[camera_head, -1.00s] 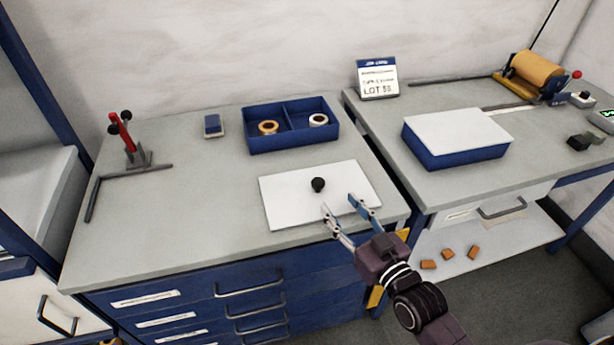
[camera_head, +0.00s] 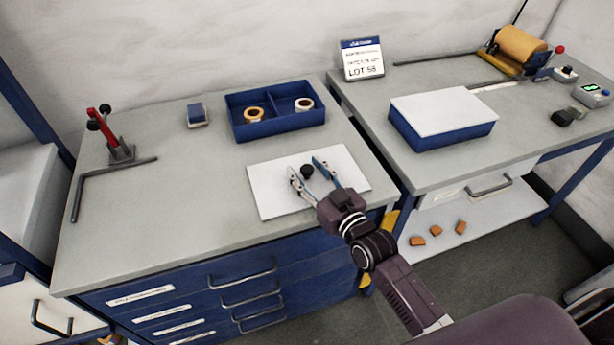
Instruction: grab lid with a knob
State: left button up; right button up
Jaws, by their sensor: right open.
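The lid (camera_head: 269,189) is a flat white rectangular plate lying on the grey top of the left workbench. Its black round knob (camera_head: 307,171) stands up near its middle. My right gripper (camera_head: 305,166) is open above the lid, with its two fingers on either side of the knob in the picture. Whether the fingers touch the knob, or how high they are over the plate, I cannot tell. My left gripper is not in view.
A blue two-part tray (camera_head: 278,132) with tape rolls stands behind the lid. A red clamp tool (camera_head: 107,132) and a dark L-shaped square (camera_head: 78,192) are at left. A blue box with a white top (camera_head: 443,112) sits on the right bench.

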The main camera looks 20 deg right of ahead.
grip_shut()
jog(key=shift+r, duration=0.15)
dwell(0.4)
